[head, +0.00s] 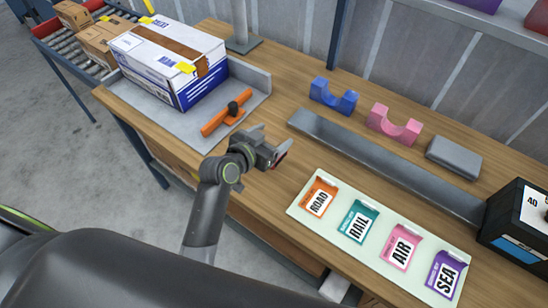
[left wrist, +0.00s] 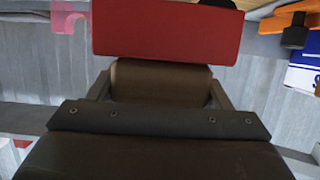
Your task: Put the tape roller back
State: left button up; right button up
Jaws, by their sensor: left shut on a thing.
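My left gripper (head: 270,153) is shut on the tape roller and holds it over the bench near its front edge, to the right of the orange bar. In the head view only a small red part of the tape roller (head: 281,160) shows beyond the fingers. In the left wrist view the tape roller (left wrist: 165,32) is close up, with a red part above a brown roll (left wrist: 160,82). The fingertips are hidden in that view. My right gripper is not in view.
A taped white carton (head: 155,60) and an orange bar with black knob (head: 226,117) sit on a grey plate at left. A grey rail (head: 380,160), blue (head: 332,97) and pink cradles (head: 393,124), grey block (head: 453,157), label board (head: 330,232) and black box (head: 520,225) are right.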

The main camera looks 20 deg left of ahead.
pick_arm(q)
notch_tip(320, 180, down, 2)
jog(key=shift+f, duration=1.95)
jog(key=shift+f+b, duration=0.1)
jog(key=shift+b, duration=0.2)
jog(key=o, duration=1.1)
